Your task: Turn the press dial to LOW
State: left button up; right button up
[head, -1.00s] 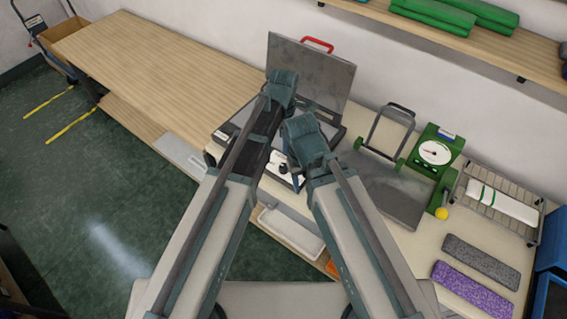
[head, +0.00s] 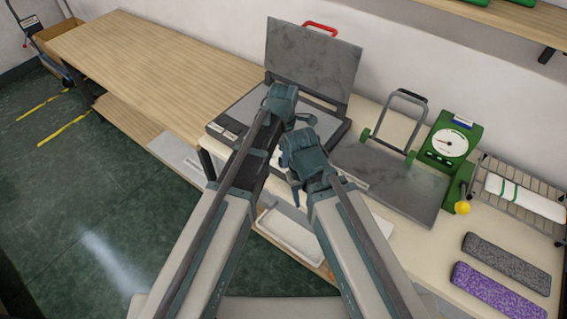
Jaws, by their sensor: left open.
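The press stands open on the bench, with a grey raised lid (head: 313,62) and a red handle (head: 321,27). Its dark base (head: 232,112) lies partly behind my grippers. The dial on its front panel is hidden behind my arms. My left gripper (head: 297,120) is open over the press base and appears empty. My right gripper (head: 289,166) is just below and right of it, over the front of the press. Its fingers are seen from behind, so I cannot tell if it is open. Whether either touches the press is unclear.
A green dial gauge (head: 450,143) with a yellow knob and a grey plate (head: 390,181) stand to the right. A wire rack (head: 540,223) holds a white roll. Grey (head: 506,262) and purple (head: 488,290) pads lie at the bench's right. A wooden table (head: 140,62) at left is bare.

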pick_arm(q)
jog(key=shift+f+b, duration=0.4)
jog(key=shift+f, duration=0.45)
grip_shut()
